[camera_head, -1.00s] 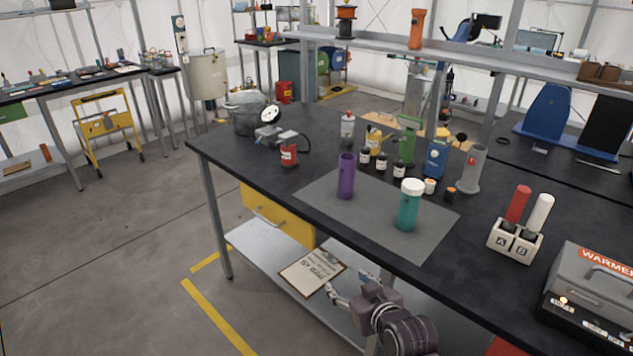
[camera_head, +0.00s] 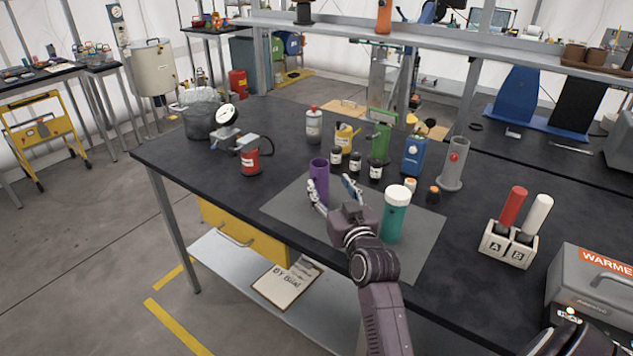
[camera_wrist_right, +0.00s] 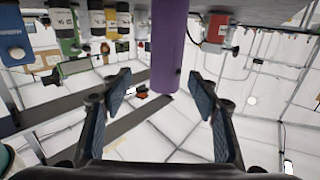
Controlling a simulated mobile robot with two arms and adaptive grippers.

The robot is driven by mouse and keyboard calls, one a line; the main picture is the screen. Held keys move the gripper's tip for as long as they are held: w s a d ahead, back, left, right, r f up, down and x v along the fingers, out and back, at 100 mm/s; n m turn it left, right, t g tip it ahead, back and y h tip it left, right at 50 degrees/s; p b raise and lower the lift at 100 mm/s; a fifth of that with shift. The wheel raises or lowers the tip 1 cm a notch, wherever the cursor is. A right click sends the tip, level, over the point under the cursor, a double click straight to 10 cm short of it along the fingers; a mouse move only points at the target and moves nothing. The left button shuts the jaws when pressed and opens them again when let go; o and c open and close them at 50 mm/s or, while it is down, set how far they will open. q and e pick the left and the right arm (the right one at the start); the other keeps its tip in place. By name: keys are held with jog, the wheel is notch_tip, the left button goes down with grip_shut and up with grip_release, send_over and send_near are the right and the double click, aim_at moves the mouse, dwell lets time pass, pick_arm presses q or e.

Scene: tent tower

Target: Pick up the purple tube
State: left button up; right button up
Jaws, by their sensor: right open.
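The purple tube (camera_head: 318,174) stands upright on the grey mat (camera_head: 286,208) on the dark workbench. In the right wrist view, the purple tube (camera_wrist_right: 169,45) hangs in from the top, lined up between the fingers. My right gripper (camera_head: 334,192) is open and just in front of the tube, one finger overlapping its lower part in the head view. In the right wrist view my open right gripper (camera_wrist_right: 160,90) has nothing between its pads that I can see touched. Contact cannot be told.
A teal tube with a white cap (camera_head: 396,215) stands close to the right of my gripper. Dark bottles (camera_head: 355,162), a red can (camera_head: 250,160) and a grey cylinder (camera_head: 454,165) stand behind and around. An A/B holder (camera_head: 508,245) and a warmer (camera_head: 597,290) are at right.

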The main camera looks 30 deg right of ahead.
aim_at(323, 178)
jog(key=shift+w+r, duration=0.3)
jog(key=shift+w, duration=0.25)
jog(key=shift+w+d+f+p, duration=0.1)
jog(key=shift+w+f+p, duration=0.1)
jog(key=shift+w, duration=0.4)
jog(key=shift+w+d+f+p, duration=0.1)
jog(key=shift+w+p, duration=0.1)
jog(key=shift+w, duration=0.35)
jog(key=x, duration=0.3)
jog(key=shift+a+f, duration=0.15)
jog(key=c, duration=1.4)
pick_arm(q)
jog(key=shift+g, duration=0.3)
jog(key=s, duration=0.2)
jog(key=s+r, duration=0.1)
jog(key=s, duration=0.1)
jog(key=shift+s+a, duration=0.15)
jog(key=shift+a, duration=0.05)
pick_arm(e)
jog(key=shift+o, duration=0.2)
